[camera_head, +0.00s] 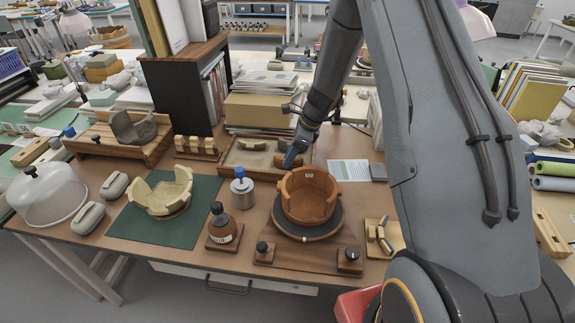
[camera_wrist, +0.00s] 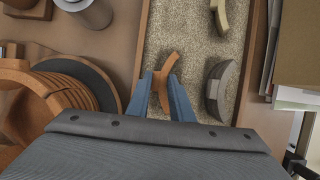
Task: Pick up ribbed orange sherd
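The orange sherd (camera_wrist: 164,88) is a curved piece on the sand in a wooden tray, seen in the wrist view. My gripper (camera_wrist: 161,77) is down at the sand tray, with its two blue fingers on either side of the sherd. Whether both fingers touch it is unclear. In the head view my gripper (camera_head: 291,158) reaches into the right part of the sand tray (camera_head: 238,168), and the orange sherd (camera_head: 279,160) is partly hidden by the fingers.
A grey sherd (camera_wrist: 217,88) lies right of my gripper, and a cream sherd (camera_wrist: 221,17) lies farther up. A ribbed orange pot (camera_head: 308,196) stands on a turntable in front of the tray. A blue-capped jar (camera_head: 242,190) and dark bottle (camera_head: 222,228) are to its left.

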